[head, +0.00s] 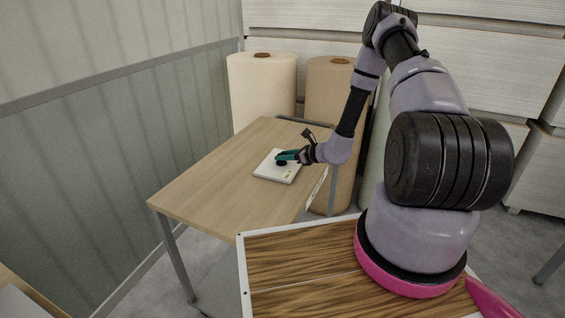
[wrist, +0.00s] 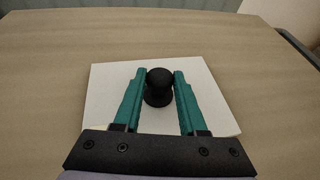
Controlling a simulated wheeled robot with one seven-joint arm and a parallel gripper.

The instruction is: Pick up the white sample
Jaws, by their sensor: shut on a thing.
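The white sample (wrist: 108,88) is a flat white square panel with a round black knob (wrist: 158,88) standing up from its middle. In the head view the white sample (head: 287,174) lies on the wooden table, toward its right side. My gripper (head: 281,158) reaches over it from the right. In the wrist view my gripper (wrist: 159,74) has its two teal fingers on either side of the knob, shut on it. I cannot tell whether the panel touches the table or is slightly raised. Part of the panel's near edge is hidden behind the gripper.
The wooden table (head: 205,189) is otherwise clear, with free room left of the sample. Large upright rolls, one cream (head: 262,88) and one brown (head: 327,88), stand behind the table. A grey-green wall panel (head: 110,150) runs along the left.

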